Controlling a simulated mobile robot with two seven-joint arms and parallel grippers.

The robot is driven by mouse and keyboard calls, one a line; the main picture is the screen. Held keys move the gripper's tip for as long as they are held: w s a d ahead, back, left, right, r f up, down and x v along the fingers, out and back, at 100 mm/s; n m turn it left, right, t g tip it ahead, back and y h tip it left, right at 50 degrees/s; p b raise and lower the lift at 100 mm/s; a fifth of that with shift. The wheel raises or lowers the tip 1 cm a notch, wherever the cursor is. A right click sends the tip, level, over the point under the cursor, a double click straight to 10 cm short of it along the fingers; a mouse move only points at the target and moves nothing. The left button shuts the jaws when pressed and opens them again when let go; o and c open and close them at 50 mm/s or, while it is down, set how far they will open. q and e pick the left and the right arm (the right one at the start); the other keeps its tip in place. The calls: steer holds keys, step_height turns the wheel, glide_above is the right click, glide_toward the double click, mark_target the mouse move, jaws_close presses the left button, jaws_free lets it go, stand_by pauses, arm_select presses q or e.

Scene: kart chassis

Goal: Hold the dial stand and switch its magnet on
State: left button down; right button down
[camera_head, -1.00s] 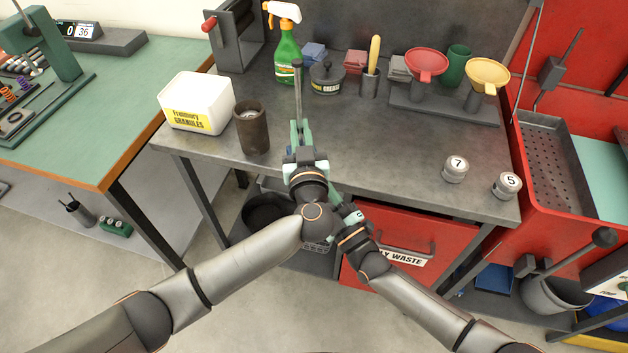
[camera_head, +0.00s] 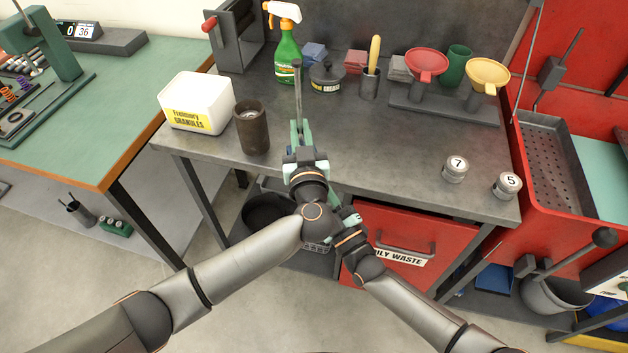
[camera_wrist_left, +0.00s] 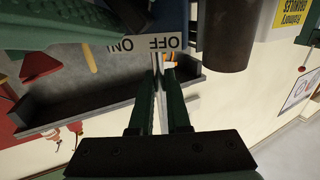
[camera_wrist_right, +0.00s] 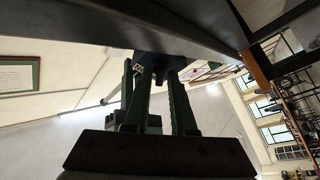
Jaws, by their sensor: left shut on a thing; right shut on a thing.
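The dial stand's thin grey post (camera_head: 298,92) rises behind my left gripper (camera_head: 299,135) at the table's front edge. In the left wrist view, the stand's dark blue base shows an ON/OFF label (camera_wrist_left: 147,44). My left gripper's fingers (camera_wrist_left: 163,72) are nearly together at the OFF end, shut on a small part with an orange mark, seemingly the switch. My right gripper (camera_head: 340,205) is lower, at the table's front edge. In the right wrist view its fingers (camera_wrist_right: 152,78) are shut on a dark block, seemingly the stand's base; the contact is mostly hidden.
A brown cup (camera_head: 252,128) and a white granules tub (camera_head: 197,103) stand left of the post. Weights 7 (camera_head: 455,170) and 5 (camera_head: 507,186) stand right. A red drawer (camera_head: 440,235) is below.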

steer(key=m+t+h, duration=0.1)
steer(key=m, duration=0.3)
steer(key=m+t+h, duration=0.1)
steer(key=m+h, duration=0.1)
steer(key=m, duration=0.2)
steer(key=shift+a+h, duration=0.1)
steer(key=shift+h, duration=0.2)
steer(key=shift+m+t, duration=0.3)
steer(key=c, duration=0.9)
jaws_free()
steer(key=v, duration=0.7)
steer(key=shift+s+f, duration=0.1)
steer(key=shift+s, duration=0.15)
